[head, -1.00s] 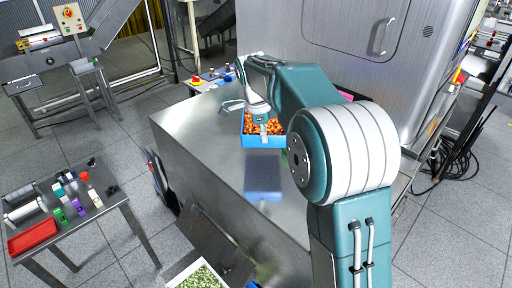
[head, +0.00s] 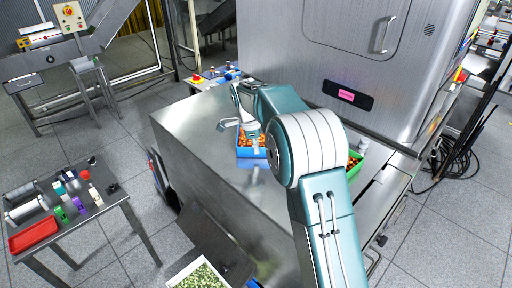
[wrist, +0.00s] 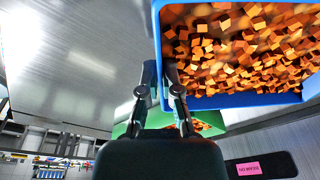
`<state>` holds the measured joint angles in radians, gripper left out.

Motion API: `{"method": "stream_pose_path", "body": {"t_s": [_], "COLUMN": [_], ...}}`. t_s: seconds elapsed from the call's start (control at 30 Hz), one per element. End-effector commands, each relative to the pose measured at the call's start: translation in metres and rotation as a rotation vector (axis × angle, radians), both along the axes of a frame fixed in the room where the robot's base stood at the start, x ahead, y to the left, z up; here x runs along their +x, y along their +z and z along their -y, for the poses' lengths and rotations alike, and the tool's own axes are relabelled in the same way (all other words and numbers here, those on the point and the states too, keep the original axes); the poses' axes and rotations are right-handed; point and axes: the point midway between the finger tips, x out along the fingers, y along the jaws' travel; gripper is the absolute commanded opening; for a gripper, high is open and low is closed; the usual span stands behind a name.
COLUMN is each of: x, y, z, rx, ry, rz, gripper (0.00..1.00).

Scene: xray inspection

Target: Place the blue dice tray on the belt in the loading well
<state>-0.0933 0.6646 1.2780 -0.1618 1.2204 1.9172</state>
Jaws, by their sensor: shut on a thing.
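The blue dice tray (head: 243,153), filled with orange dice, is in the head view above or at the steel housing top; I cannot tell whether it touches. In the wrist view, the fingers (wrist: 163,80) meet the left end of the blue wall (wrist: 240,100), and the tray extends to the right. A green tray (head: 356,168) with orange contents is right of my arm, by the belt area (head: 382,192); it also shows in the wrist view (wrist: 124,130). My arm hides part of the loading well.
The machine's tall steel cabinet (head: 350,50) stands behind, with a pink label (head: 347,96) on a dark panel. The steel top (head: 205,125) is clear to the left. A side table (head: 85,215) with small items and a red tray (head: 33,235) stands at left.

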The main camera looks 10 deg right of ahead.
Motion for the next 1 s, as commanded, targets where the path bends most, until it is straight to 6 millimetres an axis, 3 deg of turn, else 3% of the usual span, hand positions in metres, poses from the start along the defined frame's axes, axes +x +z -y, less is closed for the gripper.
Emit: {"method": "stream_pose_path", "body": {"t_s": [0.07, 0.17, 0.2, 0.63, 1.0], "x": [0.0, 0.0, 0.0, 0.0, 0.001], "y": [-0.001, -0.001, -0.001, 0.006, 0.077], "z": [0.0, 0.0, 0.0, -0.001, -0.012], "rx": [0.0, 0.0, 0.0, 0.0, 0.0], "ry": [0.0, 0.0, 0.0, 0.0, 0.001], "rz": [0.001, 0.0, 0.0, 0.001, 0.003], "gripper": [0.0, 0.41, 0.43, 0.43, 0.43]}}
